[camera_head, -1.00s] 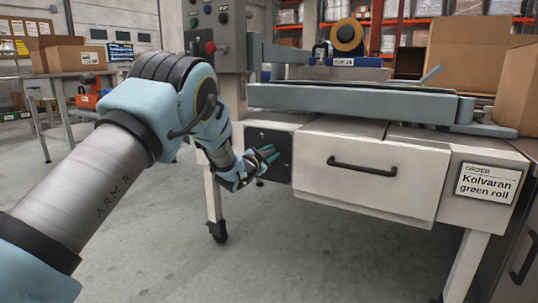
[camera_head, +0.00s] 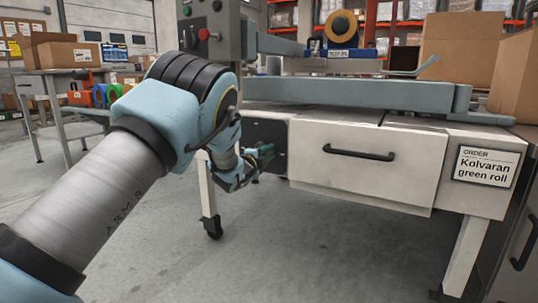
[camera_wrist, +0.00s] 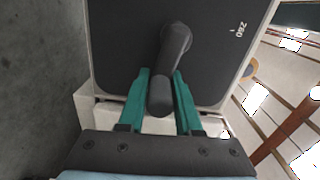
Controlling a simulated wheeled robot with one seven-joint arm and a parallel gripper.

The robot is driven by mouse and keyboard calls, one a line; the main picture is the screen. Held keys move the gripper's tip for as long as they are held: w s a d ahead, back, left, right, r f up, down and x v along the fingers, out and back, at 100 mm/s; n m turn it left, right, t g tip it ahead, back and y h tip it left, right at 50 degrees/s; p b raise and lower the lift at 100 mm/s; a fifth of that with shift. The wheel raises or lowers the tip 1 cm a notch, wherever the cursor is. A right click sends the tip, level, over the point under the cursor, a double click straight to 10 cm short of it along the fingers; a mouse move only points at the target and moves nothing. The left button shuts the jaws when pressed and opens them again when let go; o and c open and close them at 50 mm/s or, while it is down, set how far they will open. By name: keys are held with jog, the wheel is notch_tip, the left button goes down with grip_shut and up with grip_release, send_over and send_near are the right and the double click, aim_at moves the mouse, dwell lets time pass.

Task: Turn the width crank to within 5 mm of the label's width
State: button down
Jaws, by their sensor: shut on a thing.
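The width crank (camera_wrist: 174,50) is a dark rounded handle in front of a black plate in the wrist view. A number on the plate, seemingly 260, shows turned on its side. The black plate (camera_head: 274,133) is on the machine's front, left of the drawer, in the head view. My gripper (camera_wrist: 160,78) has its teal fingers on both sides of the crank's knob and is shut on it. In the head view my gripper (camera_head: 263,156) is at the plate and hides the crank. No width label can be read.
An order card (camera_head: 486,167) reads "Kolvaran green roll". A drawer (camera_head: 365,180) with a black handle is right of the plate. A tape roll (camera_head: 340,25) is above the machine's rail. Cardboard boxes stand right and on a table at left. The floor in front is clear.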

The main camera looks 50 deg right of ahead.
jog(key=shift+s+f+m, duration=0.1)
jog(key=shift+f+m, duration=0.3)
jog(key=shift+f, duration=0.1)
jog(key=c, duration=0.9)
grip_release()
jog(key=shift+o, duration=1.3)
jog(key=shift+r, duration=0.2)
jog(key=p+v, duration=0.3)
jog(key=v, duration=0.7)
jog(key=shift+a, duration=0.4)
